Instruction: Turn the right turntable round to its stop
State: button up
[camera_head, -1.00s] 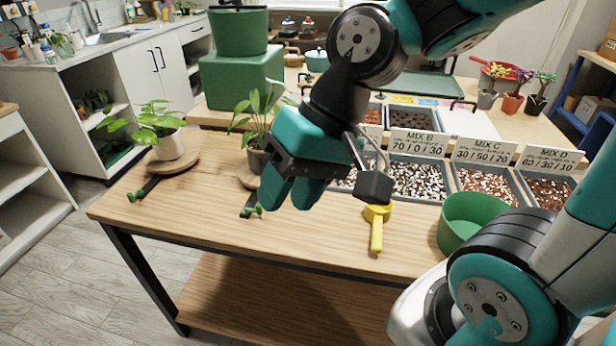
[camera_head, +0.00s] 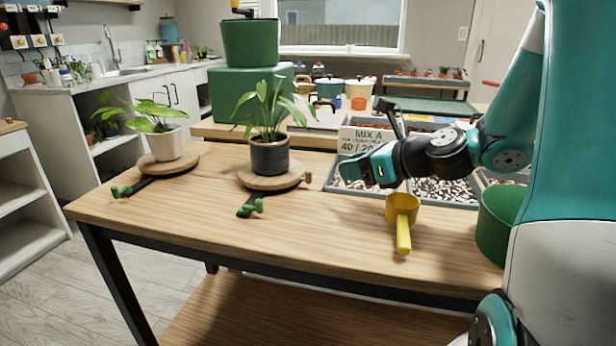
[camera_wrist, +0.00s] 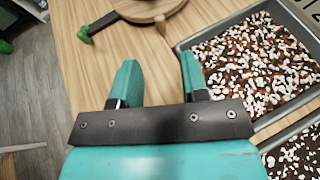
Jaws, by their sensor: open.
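The right turntable (camera_head: 285,183) is a round wooden disc on the table, bearing a leafy plant in a dark pot (camera_head: 270,157). A small wooden peg (camera_head: 307,177) sticks out at its right edge. A dark bar with a green knob (camera_head: 250,207) reaches out at its front left. In the wrist view the turntable (camera_wrist: 150,10) is cut off at the top, with the green knob (camera_wrist: 83,34) left of it. My gripper (camera_head: 350,172) is open and empty, right of the turntable and apart from it. The wrist view shows its two teal fingers (camera_wrist: 161,75) spread.
The left turntable (camera_head: 188,160) bears a plant in a white pot (camera_head: 158,143) and has its own green knob (camera_head: 121,191). A yellow scoop (camera_head: 403,222) lies front right, near a green tub (camera_head: 494,225). Mix trays (camera_head: 440,190) stand behind. The front middle table is clear.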

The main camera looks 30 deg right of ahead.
aim_at(310, 172)
jog(key=b+x, duration=0.1)
jog(key=x, duration=1.1)
jog(key=shift+w+a+f+b, duration=0.15)
jog(key=shift+a+f+b, duration=0.05)
jog(key=shift+b, duration=0.1)
jog(key=shift+c, duration=0.2)
grip_shut()
